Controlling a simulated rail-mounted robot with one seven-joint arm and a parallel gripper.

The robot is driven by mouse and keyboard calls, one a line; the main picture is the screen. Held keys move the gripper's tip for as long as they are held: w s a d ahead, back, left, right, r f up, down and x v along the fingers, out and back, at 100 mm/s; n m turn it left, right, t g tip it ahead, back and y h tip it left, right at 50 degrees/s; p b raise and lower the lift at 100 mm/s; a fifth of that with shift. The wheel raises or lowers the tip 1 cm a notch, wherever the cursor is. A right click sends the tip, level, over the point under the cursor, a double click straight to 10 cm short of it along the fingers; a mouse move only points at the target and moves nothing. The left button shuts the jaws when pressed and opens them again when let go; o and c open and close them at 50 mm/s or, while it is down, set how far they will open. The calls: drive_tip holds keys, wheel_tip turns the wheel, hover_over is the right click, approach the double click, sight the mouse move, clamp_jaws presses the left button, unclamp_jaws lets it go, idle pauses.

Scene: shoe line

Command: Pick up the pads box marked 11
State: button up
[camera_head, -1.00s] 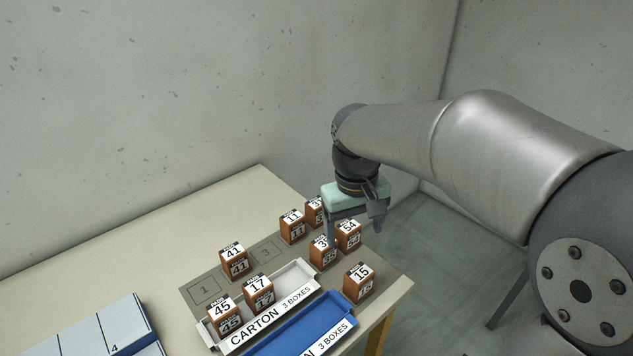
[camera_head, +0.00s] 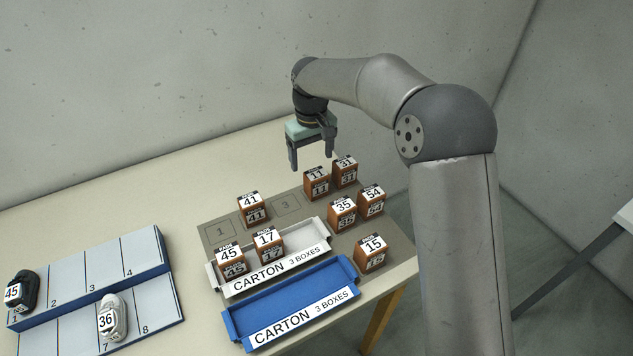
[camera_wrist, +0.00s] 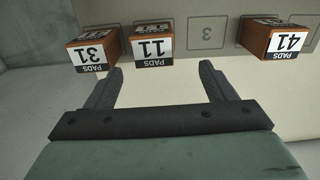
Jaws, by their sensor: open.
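The pads box marked 11 (camera_head: 316,183) is an orange-brown box with a white label, standing on the grey mat near its back edge, just left of the box marked 31 (camera_head: 345,170). My gripper (camera_head: 310,167) is open and empty, above and behind box 11. In the wrist view the open fingers (camera_wrist: 163,75) point towards the box row, and box 11 (camera_wrist: 153,48) lies beyond the fingertips, between them and nearer the left one. Nothing is between the fingers.
Boxes 41 (camera_head: 251,210), 35 (camera_head: 342,212), 54 (camera_head: 371,199) and 15 (camera_head: 371,251) stand on the mat (camera_head: 310,205). Boxes 45 (camera_head: 230,262) and 17 (camera_head: 268,243) are in the white carton (camera_head: 318,232). The blue carton (camera_head: 290,298) is empty. A shoe rack (camera_head: 140,292) stands left.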

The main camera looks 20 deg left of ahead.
sight(316, 173)
wheel_tip(316, 173, down, 3)
drive_tip(key=shift+f, duration=0.1)
drive_tip(key=shift+w+d+f+p, duration=0.15)
drive_tip(key=shift+f+p, duration=0.1)
drive_tip(key=shift+f, duration=0.6)
drive_tip(key=shift+s+d+f+p, duration=0.1)
drive_tip(key=shift+d+f+p, duration=0.15)
drive_tip(key=shift+f, duration=0.65)
drive_tip(key=shift+w+d+f+p, duration=0.1)
drive_tip(key=shift+f+p, duration=0.15)
drive_tip(key=shift+f, duration=0.6)
drive_tip(key=c, duration=1.1)
